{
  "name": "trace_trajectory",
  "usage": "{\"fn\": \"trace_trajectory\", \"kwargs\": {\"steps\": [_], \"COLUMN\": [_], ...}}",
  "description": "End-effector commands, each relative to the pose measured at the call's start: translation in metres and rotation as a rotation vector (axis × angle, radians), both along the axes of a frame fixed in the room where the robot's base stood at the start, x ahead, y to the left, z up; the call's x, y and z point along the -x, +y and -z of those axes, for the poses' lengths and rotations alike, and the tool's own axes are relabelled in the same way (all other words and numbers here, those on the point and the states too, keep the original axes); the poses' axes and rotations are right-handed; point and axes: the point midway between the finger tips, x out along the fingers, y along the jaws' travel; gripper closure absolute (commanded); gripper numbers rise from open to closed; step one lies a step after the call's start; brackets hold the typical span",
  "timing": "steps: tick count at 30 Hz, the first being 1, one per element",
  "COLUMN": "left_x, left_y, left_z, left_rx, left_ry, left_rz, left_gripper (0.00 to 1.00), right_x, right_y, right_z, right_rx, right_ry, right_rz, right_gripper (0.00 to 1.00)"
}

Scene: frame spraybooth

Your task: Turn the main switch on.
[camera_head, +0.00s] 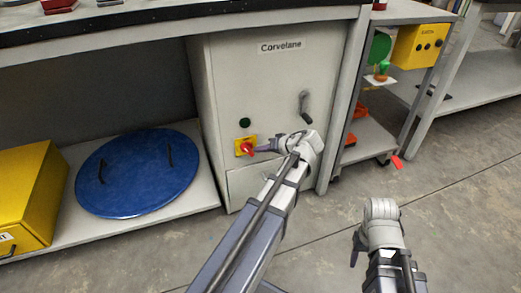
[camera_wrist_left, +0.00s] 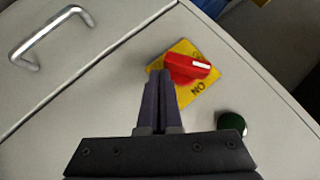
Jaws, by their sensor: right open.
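The main switch is a red rotary knob (camera_head: 247,148) on a yellow plate, on the front of the grey cabinet (camera_head: 250,85). In the left wrist view the knob (camera_wrist_left: 186,70) has a white mark at its right end; the plate (camera_wrist_left: 208,84) reads ON at its lower right. My left gripper (camera_head: 260,149) is at the knob's right side in the head view. In the wrist view its dark fingers (camera_wrist_left: 160,82) are together, tips against or just beside the knob's left end; contact is unclear. My right gripper (camera_head: 355,256) is open and empty above the floor, lower right.
A dark green button (camera_head: 245,122) sits just above the switch. A grey door handle (camera_head: 305,106) is to its upper right, and a metal drawer handle shows in the wrist view (camera_wrist_left: 48,38). A blue round lid (camera_head: 137,185) and yellow box (camera_head: 28,195) lie left.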

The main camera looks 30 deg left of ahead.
Motion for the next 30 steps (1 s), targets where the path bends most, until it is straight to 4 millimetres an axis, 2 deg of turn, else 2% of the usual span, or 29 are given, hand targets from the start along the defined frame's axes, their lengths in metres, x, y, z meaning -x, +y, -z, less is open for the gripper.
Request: {"fn": "trace_trajectory", "kwargs": {"steps": [13, 30], "left_x": [0.002, 0.002], "left_y": [0.002, 0.002], "left_z": [0.018, 0.019], "left_rx": [0.001, 0.0], "left_ry": [0.001, 0.0], "left_rz": [-0.001, 0.0], "left_gripper": [1.0, 1.0], "right_x": [0.0, 0.0], "right_y": [0.0, 0.0], "right_z": [0.018, 0.019], "right_rx": [0.0, 0.0], "right_ry": [0.0, 0.0], "right_rz": [0.0, 0.0], "right_gripper": [0.5, 0.5]}}
